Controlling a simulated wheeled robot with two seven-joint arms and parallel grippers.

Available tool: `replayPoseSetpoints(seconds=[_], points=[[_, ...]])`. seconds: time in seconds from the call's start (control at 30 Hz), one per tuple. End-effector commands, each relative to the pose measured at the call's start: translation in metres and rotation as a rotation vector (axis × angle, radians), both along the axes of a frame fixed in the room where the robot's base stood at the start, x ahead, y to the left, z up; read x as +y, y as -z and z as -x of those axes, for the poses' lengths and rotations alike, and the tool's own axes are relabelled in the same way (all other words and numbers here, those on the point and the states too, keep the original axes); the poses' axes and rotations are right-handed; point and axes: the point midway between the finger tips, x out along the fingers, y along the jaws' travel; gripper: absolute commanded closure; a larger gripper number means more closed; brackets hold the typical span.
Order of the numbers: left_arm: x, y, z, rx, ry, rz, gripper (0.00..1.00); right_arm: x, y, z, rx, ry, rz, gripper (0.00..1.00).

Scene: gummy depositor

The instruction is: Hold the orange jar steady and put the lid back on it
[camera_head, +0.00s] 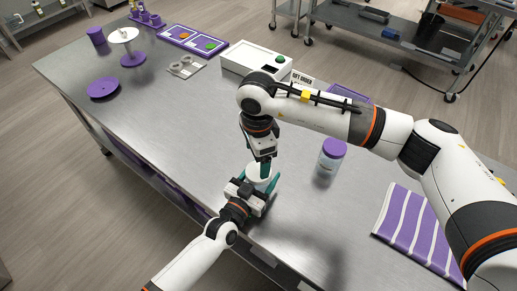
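A small white-topped round jar (258,174) stands near the table's front edge, mostly hidden by my grippers. No orange shows on it from here. My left gripper (262,186) comes from the front, low at the table, with its teal-tipped fingers around the jar. My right gripper (265,166) points straight down over the jar, its fingertips at the jar's top. I cannot tell whether a separate lid is between them, or how far apart they are. Another jar, pale with a purple lid (334,147), stands upright to the right.
A white box with a green button (258,60) stands behind my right gripper. A purple striped cloth (415,228) lies at right. A purple disc (104,87), a white-topped stand (124,35) and a purple tray (181,38) are at far left. The table's left middle is clear.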

Motion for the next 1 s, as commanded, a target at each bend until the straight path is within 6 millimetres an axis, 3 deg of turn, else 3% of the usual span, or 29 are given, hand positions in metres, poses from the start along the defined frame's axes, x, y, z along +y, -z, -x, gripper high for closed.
replayPoseSetpoints(seconds=[0.2, 0.43, 0.6, 1.0], points=[[0.000, 0.000, 0.000, 0.001, 0.000, -0.001, 0.99, 0.000, -0.015, -0.001, -0.007, -0.479, 0.004, 0.21], [0.000, 0.000, 0.000, 0.001, 0.000, -0.001, 0.99, -0.002, -0.023, -0.001, -0.002, -0.845, 0.007, 0.21], [0.000, 0.000, 0.000, 0.001, 0.000, -0.001, 0.99, -0.003, -0.025, 0.000, 0.001, -0.957, 0.006, 0.21], [0.000, 0.000, 0.000, 0.001, 0.000, -0.001, 0.99, -0.003, -0.024, 0.000, 0.002, -0.971, 0.005, 0.21]])
